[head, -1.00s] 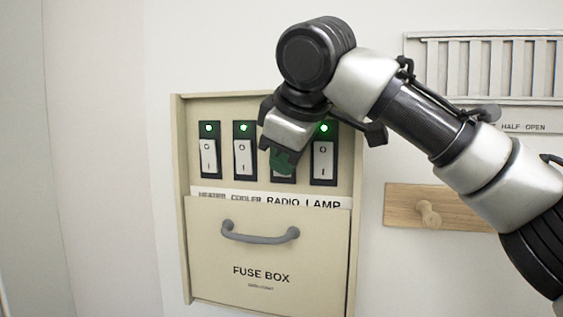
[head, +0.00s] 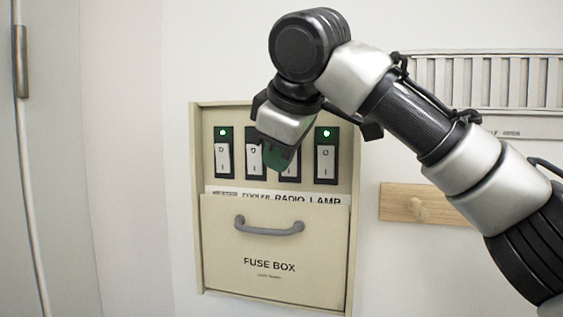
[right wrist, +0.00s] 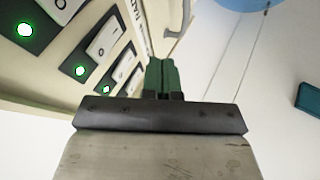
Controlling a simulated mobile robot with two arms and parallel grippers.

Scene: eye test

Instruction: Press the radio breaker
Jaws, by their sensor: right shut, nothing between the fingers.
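The radio breaker (head: 291,173) is the third rocker from the left in the fuse box (head: 325,257), above the RADIO label. My right gripper (head: 281,160) is in front of it and hides its upper part and its light. The green fingers are shut and empty, between the second and third rockers in the head view. In the right wrist view, the shut fingers (right wrist: 163,77) point towards the box beside the row of rockers. I cannot tell whether they touch the panel. My left gripper is not in view.
The heater breaker (head: 223,161) and lamp breaker (head: 325,162) show lit green lights. The cooler breaker (head: 254,163) is partly covered. A cover with a grey handle (head: 269,226) is below. A wooden board with a peg (head: 418,209) and a vent (head: 490,80) are at right.

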